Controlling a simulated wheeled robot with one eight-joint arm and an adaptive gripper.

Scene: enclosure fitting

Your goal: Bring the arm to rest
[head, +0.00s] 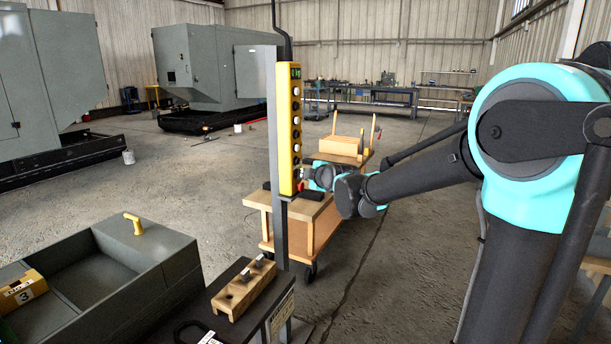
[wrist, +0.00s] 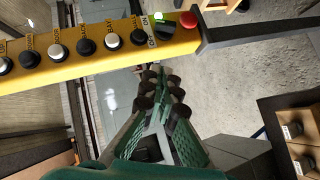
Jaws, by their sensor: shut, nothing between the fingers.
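My arm (head: 415,185) reaches in from the right of the head view, with teal joints and dark links. Its far end is beside the yellow push-button pendant (head: 285,120), and my gripper is mostly hidden there. In the wrist view my gripper (wrist: 163,82) has its green-and-black fingers together, with nothing held. The pendant (wrist: 75,58) crosses the top left of that view, with a row of black and white buttons and a red button (wrist: 188,19) at its end. The fingertips appear just below the pendant; I cannot tell the gap.
A wooden cart (head: 310,222) stands behind the pendant and its grey post (head: 281,235). A grey open box (head: 150,245) and a wooden block with holes (head: 233,297) are in front at left. Grey machine cabinets (head: 215,70) stand further back. Open floor (head: 425,285) lies below my arm.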

